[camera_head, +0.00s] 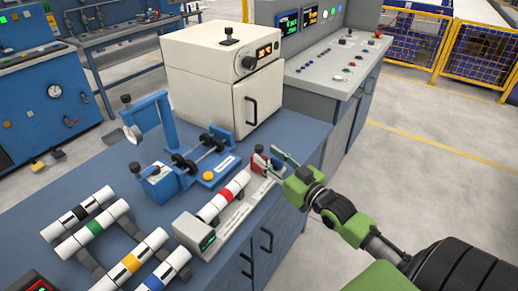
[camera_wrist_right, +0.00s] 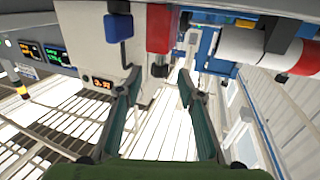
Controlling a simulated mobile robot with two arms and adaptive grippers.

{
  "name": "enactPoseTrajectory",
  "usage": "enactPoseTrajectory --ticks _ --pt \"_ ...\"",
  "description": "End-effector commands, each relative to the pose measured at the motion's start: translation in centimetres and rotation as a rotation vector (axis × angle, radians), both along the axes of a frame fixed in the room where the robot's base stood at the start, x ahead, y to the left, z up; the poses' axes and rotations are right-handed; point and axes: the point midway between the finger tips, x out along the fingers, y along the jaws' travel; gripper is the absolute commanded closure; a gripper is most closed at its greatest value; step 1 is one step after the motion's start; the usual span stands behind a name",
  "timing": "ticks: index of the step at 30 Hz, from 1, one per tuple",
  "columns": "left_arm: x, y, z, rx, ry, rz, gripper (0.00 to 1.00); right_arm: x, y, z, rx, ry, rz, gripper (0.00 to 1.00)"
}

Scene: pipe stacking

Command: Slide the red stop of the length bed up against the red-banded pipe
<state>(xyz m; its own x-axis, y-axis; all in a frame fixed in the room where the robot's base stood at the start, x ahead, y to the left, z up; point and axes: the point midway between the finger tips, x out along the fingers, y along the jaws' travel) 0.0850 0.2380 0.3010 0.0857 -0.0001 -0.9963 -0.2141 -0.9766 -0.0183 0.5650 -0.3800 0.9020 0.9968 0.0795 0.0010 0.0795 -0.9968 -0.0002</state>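The red-banded pipe (camera_head: 225,195), white with a red band, lies along the length bed (camera_head: 237,216). The red stop (camera_head: 261,166) is at the bed's far right end, a short gap beyond the pipe's end. My right gripper (camera_head: 276,163) is at the stop with its fingers apart. In the right wrist view the stop (camera_wrist_right: 160,28) shows as a red block beyond and between the open fingertips (camera_wrist_right: 158,80), and the pipe (camera_wrist_right: 245,48) lies to its right. Contact between fingers and stop cannot be told. My left gripper is not in view.
A grey readout box (camera_head: 195,234) is at the bed's near end. Several other banded pipes lie on a rack at left, one with a green band (camera_head: 92,228). A blue roller fixture (camera_head: 205,160) and a cream oven (camera_head: 222,80) stand behind. Floor is open at right.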

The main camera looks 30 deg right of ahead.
Motion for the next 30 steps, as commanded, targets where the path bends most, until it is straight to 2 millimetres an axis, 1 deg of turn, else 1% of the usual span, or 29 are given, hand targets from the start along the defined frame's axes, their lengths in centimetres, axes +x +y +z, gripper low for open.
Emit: enactPoseTrajectory --ticks 1,3,9,14,21,22,23,24,26,30 --pt "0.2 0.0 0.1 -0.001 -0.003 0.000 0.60 1.0 0.0 0.1 0.001 -0.002 -0.001 0.65" --pt "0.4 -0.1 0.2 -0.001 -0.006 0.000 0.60 2.1 0.1 0.1 0.000 -0.002 -0.001 0.65" --pt "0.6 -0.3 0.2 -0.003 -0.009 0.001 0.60 4.2 0.3 0.0 0.000 0.000 -0.001 0.65" --pt "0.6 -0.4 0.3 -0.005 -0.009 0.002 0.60 4.9 0.4 -0.1 0.000 0.001 0.000 0.65" --pt "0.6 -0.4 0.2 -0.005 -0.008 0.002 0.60 5.0 0.4 -0.1 -0.001 0.002 0.000 0.65" --pt "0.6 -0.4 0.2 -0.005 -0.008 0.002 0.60 5.0 0.4 -0.1 -0.001 0.002 0.000 0.67" --pt "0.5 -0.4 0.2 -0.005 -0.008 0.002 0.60 5.0 0.4 -0.1 -0.001 0.002 0.000 0.75" --pt "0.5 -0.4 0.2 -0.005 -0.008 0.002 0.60 5.0 0.4 -0.1 -0.001 0.001 0.000 0.86" --pt "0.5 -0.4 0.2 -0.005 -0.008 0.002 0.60 5.0 0.4 -0.1 -0.001 0.001 0.000 1.00" --pt "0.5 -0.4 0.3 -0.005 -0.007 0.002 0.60 4.9 0.4 -0.1 0.000 0.001 0.000 1.00"
